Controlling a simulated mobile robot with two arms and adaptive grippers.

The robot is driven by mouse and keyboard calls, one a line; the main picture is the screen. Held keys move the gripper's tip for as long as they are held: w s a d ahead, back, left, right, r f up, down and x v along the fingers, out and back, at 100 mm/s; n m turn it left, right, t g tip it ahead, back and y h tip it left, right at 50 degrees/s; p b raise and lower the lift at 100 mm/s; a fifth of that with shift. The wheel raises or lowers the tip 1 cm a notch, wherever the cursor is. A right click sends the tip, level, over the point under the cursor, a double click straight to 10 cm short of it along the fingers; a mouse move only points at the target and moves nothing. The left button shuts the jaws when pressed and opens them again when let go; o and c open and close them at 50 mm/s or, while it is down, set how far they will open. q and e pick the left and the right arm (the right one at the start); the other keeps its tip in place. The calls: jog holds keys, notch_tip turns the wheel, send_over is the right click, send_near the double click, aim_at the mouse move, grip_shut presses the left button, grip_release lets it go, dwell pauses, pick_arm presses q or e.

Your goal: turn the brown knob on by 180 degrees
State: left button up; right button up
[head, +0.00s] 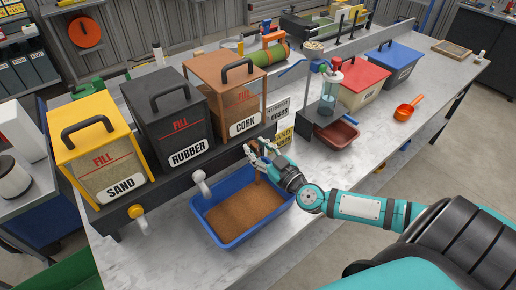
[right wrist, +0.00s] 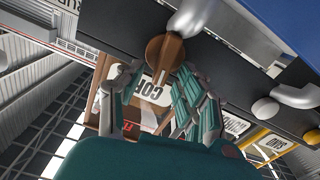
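The brown knob (right wrist: 163,48) shows in the right wrist view, on the dark rail below the box labelled CORK (head: 228,80), beside a grey spout (right wrist: 195,14). In the head view my right gripper hides most or all of the knob. My right gripper (head: 262,150) is at the rail under the CORK box. In the right wrist view its fingers (right wrist: 160,76) are apart, with the knob just beyond and between their tips; I cannot tell whether they touch it. My left gripper is not in view.
A blue tray (head: 224,245) with brown granules lies below my right gripper. The RUBBER box (head: 171,112) and SAND box (head: 97,147) stand to the left. The front right table is clear.

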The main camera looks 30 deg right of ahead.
grip_shut()
dwell(0.4)
jog(key=m+p, duration=0.2)
jog(key=m, duration=0.1)
jog(key=shift+d, duration=0.3)
jog(key=m, duration=0.3)
jog(key=shift+d+f+m+p, duration=0.15)
jog(key=shift+d+m+p, duration=0.15)
jog(key=shift+m, duration=0.1)
jog(key=m, duration=0.2)
jog(key=shift+d+f+m, duration=0.2)
jog(key=shift+m, duration=0.2)
jog(key=shift+d+f+m+b, duration=0.2)
jog(key=shift+m+b, duration=0.35)
jog(key=shift+m, duration=0.9)
jog(key=shift+d+f+m+b, duration=0.15)
jog(key=shift+m+b, duration=0.4)
jog(key=shift+m, duration=0.95)
jog(key=shift+d+f+m+b, duration=0.1)
jog(key=shift+f+m+b, duration=0.3)
jog(key=shift+m, duration=1.05)
